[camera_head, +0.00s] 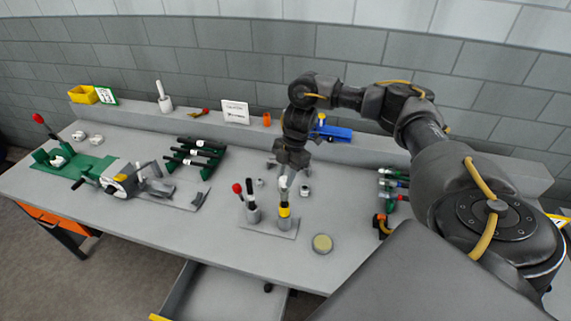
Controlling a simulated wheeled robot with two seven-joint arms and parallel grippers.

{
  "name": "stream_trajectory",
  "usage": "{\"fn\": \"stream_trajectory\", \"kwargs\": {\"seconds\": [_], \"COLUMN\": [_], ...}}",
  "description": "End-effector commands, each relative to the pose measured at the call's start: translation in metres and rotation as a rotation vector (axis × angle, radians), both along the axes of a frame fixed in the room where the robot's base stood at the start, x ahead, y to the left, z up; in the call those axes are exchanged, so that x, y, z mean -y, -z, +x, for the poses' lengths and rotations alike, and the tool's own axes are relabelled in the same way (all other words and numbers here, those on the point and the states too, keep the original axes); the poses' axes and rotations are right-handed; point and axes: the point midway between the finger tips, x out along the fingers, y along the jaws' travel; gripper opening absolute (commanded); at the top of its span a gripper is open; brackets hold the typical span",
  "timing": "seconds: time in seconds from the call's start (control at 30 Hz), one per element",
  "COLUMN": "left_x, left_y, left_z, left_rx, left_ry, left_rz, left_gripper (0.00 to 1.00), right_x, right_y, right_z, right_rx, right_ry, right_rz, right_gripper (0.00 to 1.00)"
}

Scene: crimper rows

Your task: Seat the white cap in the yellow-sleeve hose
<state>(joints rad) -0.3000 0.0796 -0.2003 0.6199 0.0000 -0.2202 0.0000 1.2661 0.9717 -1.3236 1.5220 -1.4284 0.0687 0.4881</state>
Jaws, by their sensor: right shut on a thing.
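My right gripper (286,172) reaches down from above, shut on a small white piece that looks like the white cap (284,182). The cap is directly over the hose with the yellow sleeve (284,211), which stands upright in a grey holder on a small plate (268,232). At this size I cannot tell whether the cap touches the hose top or is seated in it. My left gripper is not in view.
A second holder with a dark hose (251,190) and a red-knobbed lever (237,188) stand just left. Small white parts (304,190) lie nearby. A round tan disc (322,243) lies at front right. A crimping machine (122,180) and black hoses (192,152) are further left.

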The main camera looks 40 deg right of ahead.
Motion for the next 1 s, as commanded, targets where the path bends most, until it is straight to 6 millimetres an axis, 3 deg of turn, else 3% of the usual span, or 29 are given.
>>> {"fn": "stream_trajectory", "kwargs": {"seconds": [0.97, 1.0], "left_x": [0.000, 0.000], "left_y": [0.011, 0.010], "left_z": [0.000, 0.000], "left_rx": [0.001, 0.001], "left_ry": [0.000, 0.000], "left_rz": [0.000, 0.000], "left_gripper": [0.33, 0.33], "right_x": [0.000, 0.000], "right_y": [0.025, 0.024], "right_z": [0.000, 0.000], "right_rx": [-0.001, 0.000], "right_ry": [-0.001, -0.001], "right_rz": [0.000, 0.000], "right_gripper": [0.06, 0.32]}}
